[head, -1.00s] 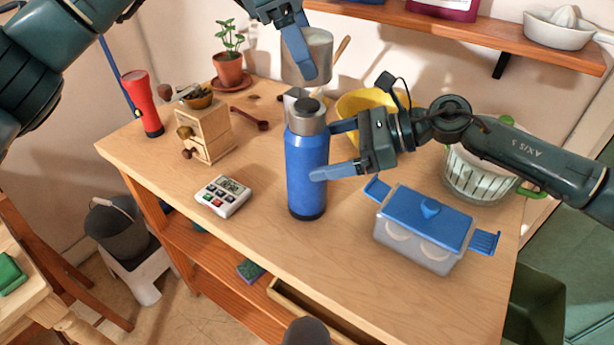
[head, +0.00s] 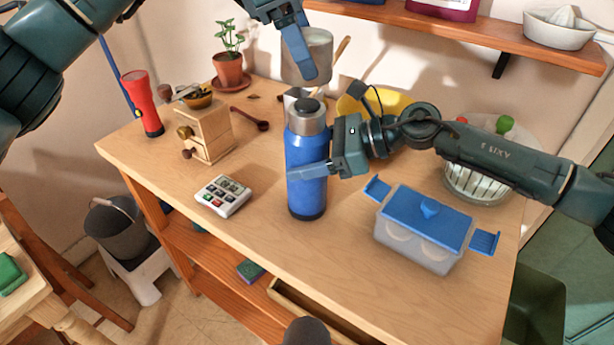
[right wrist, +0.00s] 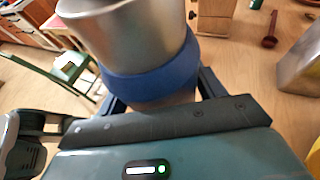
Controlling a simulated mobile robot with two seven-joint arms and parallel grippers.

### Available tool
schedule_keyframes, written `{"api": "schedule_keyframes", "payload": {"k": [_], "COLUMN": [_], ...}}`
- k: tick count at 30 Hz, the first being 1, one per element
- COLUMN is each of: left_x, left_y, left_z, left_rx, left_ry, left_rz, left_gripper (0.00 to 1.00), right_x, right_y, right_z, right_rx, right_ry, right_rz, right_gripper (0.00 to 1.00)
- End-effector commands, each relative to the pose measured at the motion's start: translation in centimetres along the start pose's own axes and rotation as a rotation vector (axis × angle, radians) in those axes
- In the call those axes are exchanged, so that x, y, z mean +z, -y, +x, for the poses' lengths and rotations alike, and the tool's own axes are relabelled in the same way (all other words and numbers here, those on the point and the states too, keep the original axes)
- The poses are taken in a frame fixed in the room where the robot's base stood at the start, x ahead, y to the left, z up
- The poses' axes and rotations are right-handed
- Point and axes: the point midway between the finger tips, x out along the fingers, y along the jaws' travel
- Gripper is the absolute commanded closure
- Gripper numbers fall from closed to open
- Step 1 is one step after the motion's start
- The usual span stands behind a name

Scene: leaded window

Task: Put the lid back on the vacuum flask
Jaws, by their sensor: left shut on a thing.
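The vacuum flask (head: 306,196) stands upright on the table, with a blue body, a steel neck and a dark stopper on top. It also shows close up in the right wrist view (right wrist: 150,80). The steel cup-shaped lid (head: 320,62) is in my left gripper (head: 305,55), held in the air behind and above the flask in the picture. My right gripper (head: 312,170) reaches in from the right with its fingers on either side of the flask's upper body. A narrow gap seems to show beside one finger. The far finger is mostly hidden in the head view.
A blue-lidded container (head: 428,222) stands to the right of the flask, a timer (head: 223,195) to its left. A wooden grinder (head: 208,135) stands at left. The table's front edge is clear.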

Motion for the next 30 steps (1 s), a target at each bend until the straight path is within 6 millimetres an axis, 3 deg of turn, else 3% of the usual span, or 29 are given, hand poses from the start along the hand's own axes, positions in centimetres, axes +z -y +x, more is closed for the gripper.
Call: {"api": "schedule_keyframes", "payload": {"k": [15, 20, 30], "left_x": [0.0, -0.3, -1.9], "left_y": [0.0, 0.0, 0.0], "left_z": [0.0, 0.6, 4.6], "left_rx": [0.000, -0.002, -0.001], "left_ry": [0.000, 0.000, 0.006], "left_rz": [0.000, -0.001, 0.000], "left_gripper": [0.61, 0.61, 0.61], "right_x": [0.0, 0.0, 0.0], "right_y": [0.0, 0.0, 0.0], "right_z": [0.0, 0.0, 0.0], "right_rx": [0.000, 0.000, 0.000], "right_ry": [0.000, 0.000, 0.000], "right_rz": [0.000, 0.000, 0.000], "right_gripper": [0.74, 0.74, 0.74]}}
